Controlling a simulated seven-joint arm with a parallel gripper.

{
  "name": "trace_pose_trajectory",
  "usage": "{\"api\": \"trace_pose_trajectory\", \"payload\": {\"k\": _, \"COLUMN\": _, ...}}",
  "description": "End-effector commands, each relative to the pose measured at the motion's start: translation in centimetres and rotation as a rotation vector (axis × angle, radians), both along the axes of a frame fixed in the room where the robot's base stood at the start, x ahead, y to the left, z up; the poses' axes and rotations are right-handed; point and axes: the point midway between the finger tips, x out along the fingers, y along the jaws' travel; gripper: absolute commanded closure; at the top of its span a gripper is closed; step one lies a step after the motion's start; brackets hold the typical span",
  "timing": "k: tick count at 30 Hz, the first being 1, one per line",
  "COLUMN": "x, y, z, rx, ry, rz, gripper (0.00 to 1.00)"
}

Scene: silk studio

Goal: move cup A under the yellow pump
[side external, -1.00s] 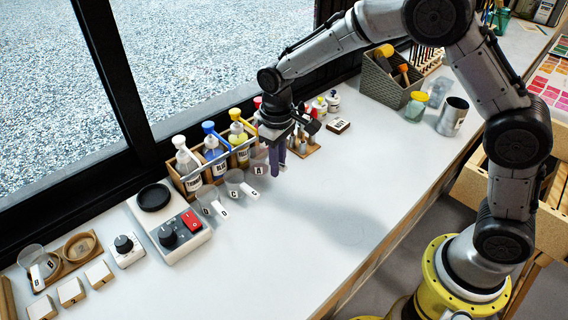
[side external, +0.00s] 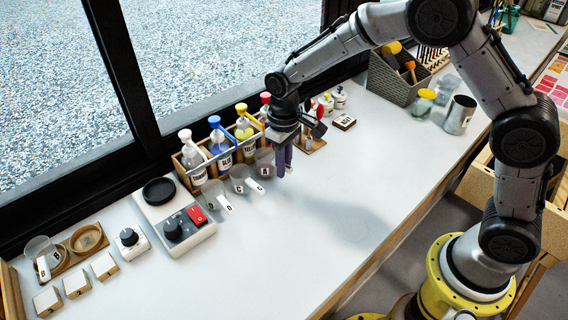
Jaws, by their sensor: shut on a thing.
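Clear cup A (side external: 264,157), with a white tab marked A, is just left of my gripper's fingers, in front of the bottle rack. My gripper (side external: 284,171) points down and is shut on cup A. The exact contact is too small to see. The yellow pump (side external: 241,108) tops a bottle with yellow contents (side external: 244,127) in the rack, behind and to the left of cup A. Whether cup A touches the counter is hard to tell.
Clear cups C (side external: 238,172) and D (side external: 211,189) stand left of cup A. The wooden rack (side external: 183,179) also holds white-, blue- and red-topped bottles. A scale (side external: 150,215) is farther left. The front counter (side external: 330,215) is clear.

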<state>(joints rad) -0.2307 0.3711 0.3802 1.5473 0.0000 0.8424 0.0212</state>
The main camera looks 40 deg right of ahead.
Motion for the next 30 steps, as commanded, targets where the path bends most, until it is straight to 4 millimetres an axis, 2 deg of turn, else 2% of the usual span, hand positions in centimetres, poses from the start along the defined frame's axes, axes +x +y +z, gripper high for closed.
{"api": "trace_pose_trajectory", "payload": {"k": 13, "x": -0.02, "y": 0.00, "z": -0.80, "rx": 0.000, "ry": 0.001, "rz": 0.000, "gripper": 1.00}}
{"api": "trace_pose_trajectory", "payload": {"k": 14, "x": -0.01, "y": 0.00, "z": -0.78, "rx": 0.000, "ry": 0.001, "rz": 0.000, "gripper": 0.77}}
{"api": "trace_pose_trajectory", "payload": {"k": 19, "x": -0.01, "y": 0.00, "z": -0.77, "rx": 0.000, "ry": 0.001, "rz": 0.000, "gripper": 0.47}}
{"api": "trace_pose_trajectory", "payload": {"k": 30, "x": 0.02, "y": 0.00, "z": -0.41, "rx": 0.000, "ry": 0.000, "rz": 0.000, "gripper": 0.46}}
